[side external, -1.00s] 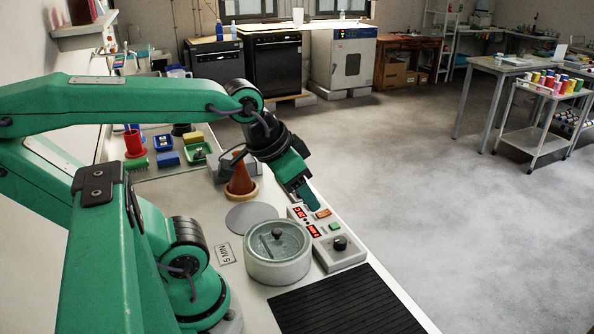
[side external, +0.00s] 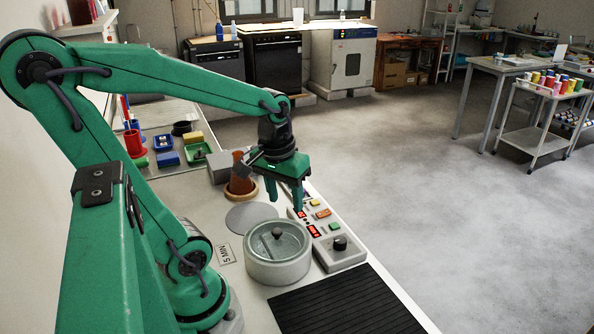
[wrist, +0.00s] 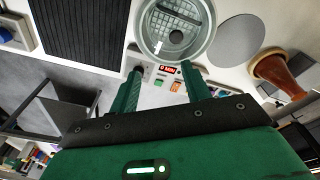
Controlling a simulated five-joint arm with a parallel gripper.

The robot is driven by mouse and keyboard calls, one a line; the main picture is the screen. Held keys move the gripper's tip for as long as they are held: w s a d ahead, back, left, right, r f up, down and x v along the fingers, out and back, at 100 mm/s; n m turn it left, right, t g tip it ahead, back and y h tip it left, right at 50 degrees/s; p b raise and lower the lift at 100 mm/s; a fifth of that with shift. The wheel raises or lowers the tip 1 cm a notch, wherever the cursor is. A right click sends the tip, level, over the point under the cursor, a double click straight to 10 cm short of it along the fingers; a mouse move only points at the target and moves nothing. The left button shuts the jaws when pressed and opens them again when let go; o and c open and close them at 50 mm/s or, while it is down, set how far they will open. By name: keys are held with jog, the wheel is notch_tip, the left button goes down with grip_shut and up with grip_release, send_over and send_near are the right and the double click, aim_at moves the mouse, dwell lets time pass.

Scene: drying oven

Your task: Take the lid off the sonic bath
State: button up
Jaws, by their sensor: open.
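The sonic bath (side external: 277,268) is a round pale grey tub on the bench. My gripper (side external: 284,205) points down, open and empty, above the bench just beyond the bath and apart from the lid. In the wrist view my gripper (wrist: 162,82) has its two fingers spread below the bath, over the control panel.
A control panel (side external: 325,235) with red displays and a black dial stands right of the bath. A grey disc (side external: 250,216) lies behind it. A brown cone (side external: 240,172) stands in a wooden ring. A black ribbed mat (side external: 345,305) is in front, and a "5 MIN" card (side external: 225,253) is left.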

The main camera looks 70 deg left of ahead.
aim_at(277, 231)
jog(key=a+f+n, duration=0.1)
jog(key=s+a+f+n+g, duration=0.1)
jog(key=shift+a+f+g+h, duration=0.25)
jog(key=shift+a+g+h, duration=0.05)
jog(key=shift+a, duration=0.1)
jog(key=shift+f, duration=1.3)
jog(key=shift+f, duration=0.1)
jog(key=shift+f, duration=2.5)
grip_shut()
